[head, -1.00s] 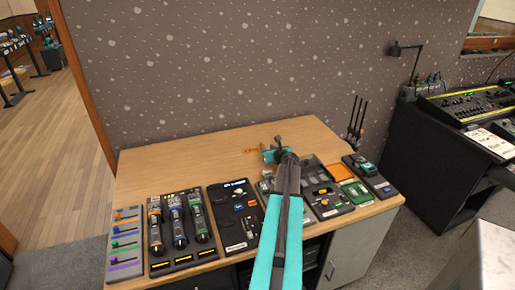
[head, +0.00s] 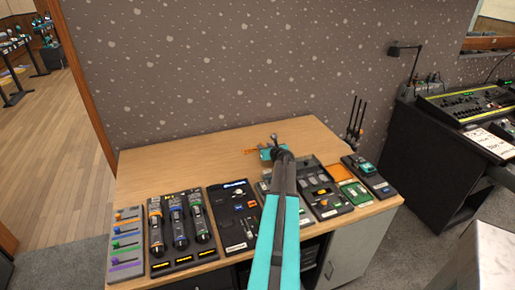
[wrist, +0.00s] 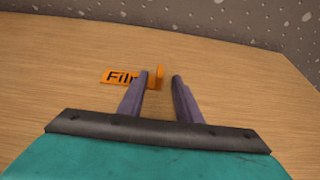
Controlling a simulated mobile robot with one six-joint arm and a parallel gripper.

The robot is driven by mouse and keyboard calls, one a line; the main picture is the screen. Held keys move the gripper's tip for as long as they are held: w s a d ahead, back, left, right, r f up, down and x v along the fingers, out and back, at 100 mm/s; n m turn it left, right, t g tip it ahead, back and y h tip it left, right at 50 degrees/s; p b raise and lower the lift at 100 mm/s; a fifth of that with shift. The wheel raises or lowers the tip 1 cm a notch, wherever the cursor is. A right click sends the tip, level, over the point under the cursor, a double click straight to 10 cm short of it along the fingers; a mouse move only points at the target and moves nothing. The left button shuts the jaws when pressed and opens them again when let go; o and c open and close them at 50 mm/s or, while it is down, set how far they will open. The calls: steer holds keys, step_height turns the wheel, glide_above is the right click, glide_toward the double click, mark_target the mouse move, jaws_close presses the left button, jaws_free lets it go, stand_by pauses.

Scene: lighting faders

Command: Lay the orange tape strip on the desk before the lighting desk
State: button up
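The orange tape strip (wrist: 120,77) lies on the wooden desktop, with dark letters starting "Fil" on it. An upright orange tab (wrist: 160,76) stands at its right end. In the head view the strip (head: 250,152) shows as a small orange patch at the back of the table, partly hidden by my gripper. My gripper (wrist: 162,76) is open, with its two fingers apart; the left finger overlaps the strip's right part and the tab shows in the gap. I cannot tell whether they touch. A lighting console (head: 470,102) with a yellow edge stands on a black desk at the right.
Along the table's front stand several fader and switch panels, including a coloured fader panel (head: 126,243), a panel of torches (head: 180,230) and an orange tray (head: 350,173). A rack with black rods (head: 356,120) stands back right. The table's back left is clear.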

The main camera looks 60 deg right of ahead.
mark_target(253, 148)
steer(key=shift+x, duration=1.4)
steer(key=shift+r, duration=0.1)
steer(key=shift+c, duration=0.4)
jaws_close()
